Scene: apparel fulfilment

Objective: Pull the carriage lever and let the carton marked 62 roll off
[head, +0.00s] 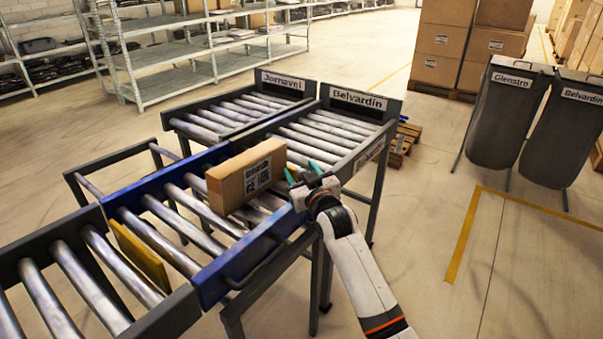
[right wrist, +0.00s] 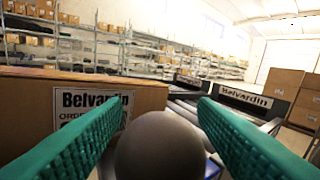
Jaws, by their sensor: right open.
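The brown carton (head: 232,187) stands on the rollers of the blue carriage (head: 125,192). Its white label is too small to read surely in the head view; in the right wrist view the carton (right wrist: 25,110) shows "Belvardin ORDER", with the number hidden behind a finger. My right gripper (head: 304,172) is at the carriage's right side, beside the carton, its green fingers apart. In the right wrist view a dark round knob (right wrist: 160,148), apparently the lever's, sits between the open fingers (right wrist: 160,115). Contact cannot be told. My left gripper is not in view.
Roller lanes marked Jornavel (head: 283,82) and Belvardin (head: 357,99) lie beyond the carriage. A yellow plate (head: 140,257) stands by the near roller conveyor (head: 60,250). Dark bins (head: 507,115) and stacked boxes (head: 440,45) stand at right. Floor at lower right is clear.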

